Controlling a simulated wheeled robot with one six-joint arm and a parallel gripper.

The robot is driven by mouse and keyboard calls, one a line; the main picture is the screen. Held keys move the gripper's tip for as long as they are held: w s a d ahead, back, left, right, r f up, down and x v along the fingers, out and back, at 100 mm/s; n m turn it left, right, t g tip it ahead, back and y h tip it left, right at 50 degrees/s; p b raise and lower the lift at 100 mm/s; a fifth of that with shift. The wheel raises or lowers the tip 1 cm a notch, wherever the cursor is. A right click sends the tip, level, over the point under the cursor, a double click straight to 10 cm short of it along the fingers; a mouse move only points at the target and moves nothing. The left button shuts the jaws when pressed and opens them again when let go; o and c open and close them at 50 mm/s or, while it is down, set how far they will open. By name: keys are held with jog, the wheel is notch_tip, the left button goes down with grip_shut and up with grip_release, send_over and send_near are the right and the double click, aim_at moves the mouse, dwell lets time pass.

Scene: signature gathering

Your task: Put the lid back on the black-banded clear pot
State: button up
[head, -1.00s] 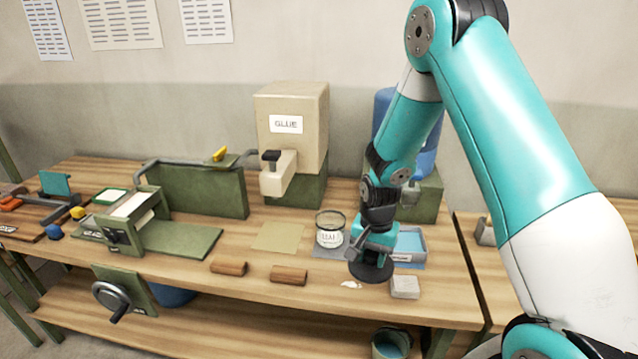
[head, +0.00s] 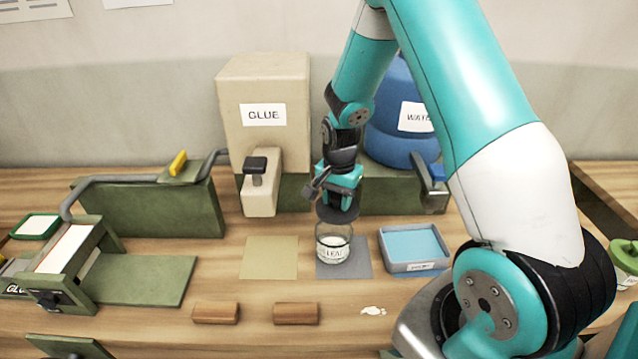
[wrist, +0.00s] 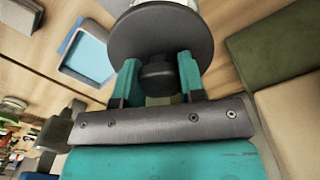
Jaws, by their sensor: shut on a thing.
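My gripper (head: 338,190) is shut on the knob of the dark round lid (head: 339,211). The lid hangs roughly level just above and slightly behind the pot's mouth in the head view; a small gap seems to show between them. In the wrist view the lid (wrist: 160,38) fills the top middle, its knob between the fingers of my gripper (wrist: 160,82). It hides nearly all of the pot there.
A blue-lined grey tray (head: 413,266) is right of the pot. A glue dispenser (head: 262,110) and blue water container (head: 400,140) stand behind. Two wooden blocks (head: 216,313) and a white spill (head: 373,310) lie in front. A tan mat (head: 269,258) at left is bare.

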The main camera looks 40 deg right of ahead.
jog(key=shift+w, duration=0.2)
jog(key=shift+w+a+f+b, duration=0.1)
jog(key=shift+a+f+b, duration=0.05)
jog(key=shift+f+b, duration=2.25)
jog(key=shift+f, duration=0.8)
jog(key=shift+f, duration=0.15)
jog(key=o, duration=1.5)
jog(key=shift+c, duration=0.2)
jog(key=shift+a, duration=0.1)
